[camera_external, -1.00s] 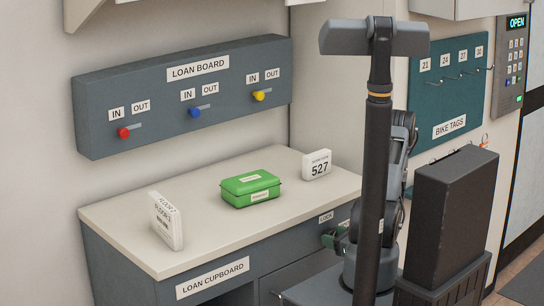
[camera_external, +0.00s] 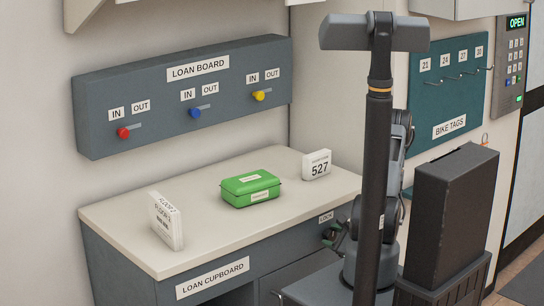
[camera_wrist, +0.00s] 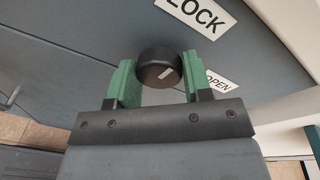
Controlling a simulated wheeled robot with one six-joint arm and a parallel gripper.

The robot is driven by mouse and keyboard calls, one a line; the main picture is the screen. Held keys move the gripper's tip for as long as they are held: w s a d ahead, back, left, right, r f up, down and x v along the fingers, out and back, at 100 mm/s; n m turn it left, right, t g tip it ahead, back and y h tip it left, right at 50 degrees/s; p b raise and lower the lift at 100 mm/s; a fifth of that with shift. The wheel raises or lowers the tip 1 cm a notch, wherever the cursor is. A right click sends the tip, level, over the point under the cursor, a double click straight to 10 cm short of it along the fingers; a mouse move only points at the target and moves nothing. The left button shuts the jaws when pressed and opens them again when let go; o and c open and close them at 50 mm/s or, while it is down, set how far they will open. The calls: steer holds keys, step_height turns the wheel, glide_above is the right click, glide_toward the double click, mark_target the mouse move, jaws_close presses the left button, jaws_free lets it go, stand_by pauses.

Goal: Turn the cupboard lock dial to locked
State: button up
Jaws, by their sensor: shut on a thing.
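The lock dial (camera_wrist: 150,62) is a round black knob with a short white mark on its face. It shows in the wrist view between the green fingers of my gripper (camera_wrist: 159,74), which is shut on it. The white LOCK sign (camera_wrist: 198,14) is above the dial, and a small OPEN label (camera_wrist: 219,83) is beside the right finger, partly hidden by it. In the external view my gripper (camera_external: 332,238) is at the front of the loan cupboard (camera_external: 212,280), just below the LOCK sign (camera_external: 326,217). The dial is hard to make out there.
On the cupboard top stand a green box (camera_external: 250,189), a white 527 block (camera_external: 317,165) and another white block (camera_external: 165,221). The loan board (camera_external: 180,95) is on the wall above. Bike tag hooks (camera_external: 452,80) and a keypad (camera_external: 511,65) are at the right.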

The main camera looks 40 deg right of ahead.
mark_target(323, 211)
stand_by(0.4)
steer(key=o, duration=0.9)
steer(key=shift+s, duration=0.1)
steer(key=s+p, duration=0.1)
steer(key=s, duration=0.1)
steer(key=s+r+p, duration=0.1)
steer(key=s, duration=0.2)
steer(key=shift+p, duration=0.35)
steer(key=shift+w+r+p, duration=0.1)
steer(key=shift+r+p, duration=3.25)
steer(key=shift+r, duration=0.05)
